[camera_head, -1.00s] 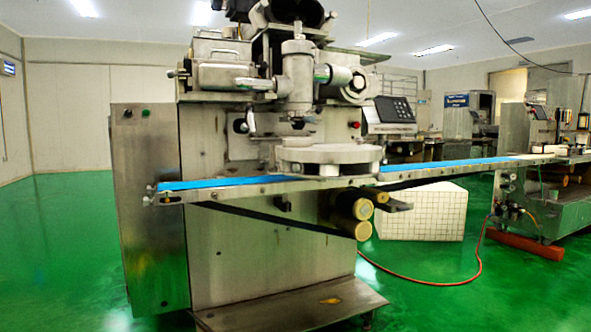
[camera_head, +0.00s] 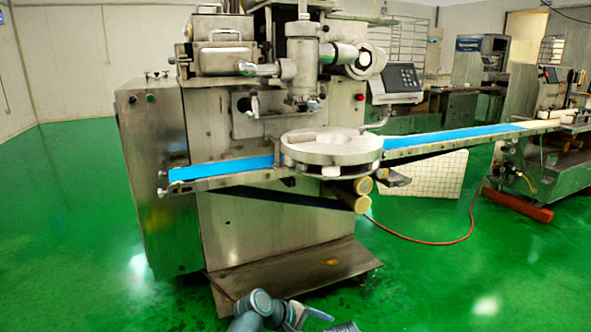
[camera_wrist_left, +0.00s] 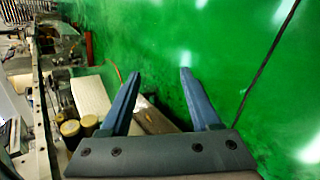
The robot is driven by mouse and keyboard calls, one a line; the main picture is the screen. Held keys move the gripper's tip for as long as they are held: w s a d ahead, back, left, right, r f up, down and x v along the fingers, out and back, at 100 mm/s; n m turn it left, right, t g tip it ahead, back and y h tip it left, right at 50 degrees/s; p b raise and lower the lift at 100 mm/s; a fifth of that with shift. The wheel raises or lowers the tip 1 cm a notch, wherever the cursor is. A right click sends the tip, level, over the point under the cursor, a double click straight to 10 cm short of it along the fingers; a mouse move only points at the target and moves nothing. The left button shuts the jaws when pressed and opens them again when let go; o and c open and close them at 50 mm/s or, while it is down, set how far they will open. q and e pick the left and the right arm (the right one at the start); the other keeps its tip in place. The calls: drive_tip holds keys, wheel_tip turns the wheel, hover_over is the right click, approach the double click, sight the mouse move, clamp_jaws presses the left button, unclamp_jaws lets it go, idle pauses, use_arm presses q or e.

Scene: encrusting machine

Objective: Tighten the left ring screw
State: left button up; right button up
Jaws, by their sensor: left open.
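The encrusting machine (camera_head: 250,150) stands ahead of me in the head view. Its nozzle column (camera_head: 303,65) hangs above a round pale disc (camera_head: 332,147). Small fittings (camera_head: 250,103) show left of the nozzle, but I cannot tell which part is the left ring screw. My left gripper (camera_wrist_left: 160,72) is open and empty in the left wrist view, with two blue fingers spread apart. It is well away from the nozzle. Parts of my arm show at the bottom of the head view. My right gripper is not clearly seen.
A blue conveyor belt (camera_head: 455,137) runs across the machine at disc height. A metal base plate (camera_head: 300,272) juts out at floor level. A control panel (camera_head: 403,78) is right of the nozzle. A red hose (camera_head: 430,243) lies on the green floor, which is largely clear in front.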

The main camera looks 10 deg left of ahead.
use_arm(q)
drive_tip(key=w+a+r+n+t+h+p, duration=0.1)
drive_tip(key=w+a+r+n+t+p, duration=0.2)
drive_tip(key=r, duration=0.6)
drive_tip(key=w+a+r+n+t+h+p, duration=0.15)
drive_tip(key=w+r+n+p, duration=0.3)
drive_tip(key=r, duration=0.45)
drive_tip(key=n+t+y+p, duration=0.2)
drive_tip(key=n+t+p, duration=0.4)
drive_tip(key=n+p, duration=0.35)
approach(299, 169)
drive_tip(key=x, duration=0.8)
drive_tip(key=shift+w+d+b, duration=0.1)
drive_tip(key=shift+w+b, duration=0.1)
drive_tip(key=shift+b, duration=0.15)
use_arm(e)
wheel_tip(299, 169, up, 19)
drive_tip(key=shift+f, duration=0.1)
use_arm(q)
clamp_jaws()
